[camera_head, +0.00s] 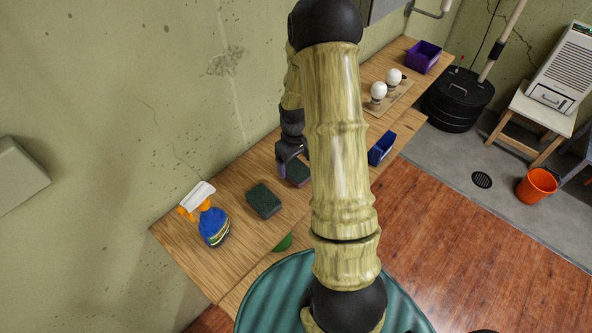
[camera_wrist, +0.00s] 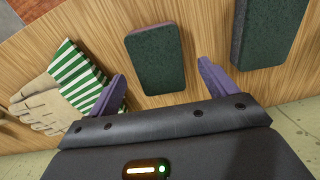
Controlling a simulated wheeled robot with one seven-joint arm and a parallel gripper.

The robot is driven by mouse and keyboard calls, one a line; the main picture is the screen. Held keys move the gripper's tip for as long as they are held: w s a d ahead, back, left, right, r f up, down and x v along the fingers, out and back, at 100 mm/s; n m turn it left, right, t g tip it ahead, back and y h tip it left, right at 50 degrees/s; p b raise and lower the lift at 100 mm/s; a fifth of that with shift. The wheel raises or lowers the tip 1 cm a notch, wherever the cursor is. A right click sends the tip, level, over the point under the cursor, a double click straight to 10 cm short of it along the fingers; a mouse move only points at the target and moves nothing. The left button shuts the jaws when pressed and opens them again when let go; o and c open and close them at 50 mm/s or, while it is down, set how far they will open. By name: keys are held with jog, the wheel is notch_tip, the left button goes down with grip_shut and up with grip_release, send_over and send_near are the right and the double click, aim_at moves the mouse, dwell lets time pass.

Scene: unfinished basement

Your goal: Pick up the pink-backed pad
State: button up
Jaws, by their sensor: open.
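A pad with a dark green top (camera_head: 299,174) and what looks like a pinkish edge lies on the wooden bench, beside my gripper (camera_head: 287,167). In the wrist view this pad (camera_wrist: 156,57) lies ahead of my gripper (camera_wrist: 163,87), between the lines of its two purple fingers. The fingers are open and hold nothing. A second dark green pad (camera_head: 264,200) lies nearer the spray bottle; it also shows in the wrist view (camera_wrist: 270,28) at the upper right, with a greyish side. The undersides of both pads are hidden.
A blue spray bottle (camera_head: 214,226) stands at the bench's near end. A work glove with a green-striped cuff (camera_wrist: 82,78) lies left of the pad in the wrist view. A blue bin (camera_head: 382,149) and bulbs (camera_head: 378,91) are farther along. The wall runs close behind the bench.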

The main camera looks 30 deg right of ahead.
aim_at(296, 168)
jog(key=shift+d+f, duration=0.1)
jog(key=shift+f, duration=1.65)
jog(key=c, duration=1.1)
